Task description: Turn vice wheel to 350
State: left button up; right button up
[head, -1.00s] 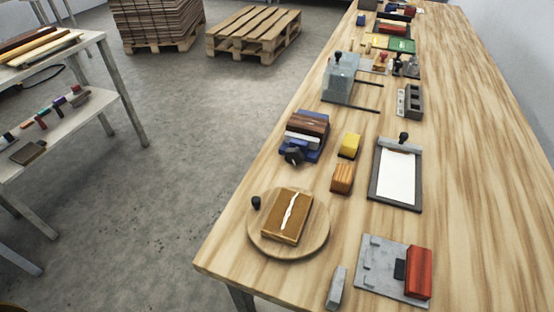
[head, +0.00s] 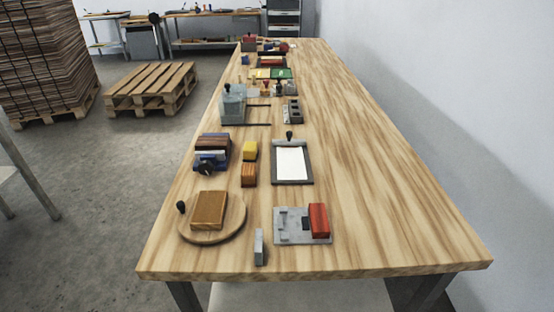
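The vice (head: 222,154) is a blue clamp near the left edge of the long wooden table. It holds brown and pale pieces between its jaws. Its black wheel (head: 207,168) is on the near side, facing me. The wheel is small here, and I cannot read any marks or angle on it. Neither of my grippers shows in the head view.
On the wooden table (head: 370,200), a round board (head: 233,229) with a brown block (head: 209,210) stands nearer. Yellow (head: 250,151) and orange-brown (head: 248,176) blocks sit right of the vice. A clipboard (head: 292,178) lies further right. The table's right side is clear.

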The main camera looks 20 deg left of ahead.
aim_at(206, 167)
jog(key=j+z, duration=0.75)
jog(key=k+j+z, duration=0.1)
jog(key=j+z, duration=0.3)
jog(key=k+j+z, duration=0.1)
jog(key=j+z, duration=0.15)
jog(key=z, duration=0.15)
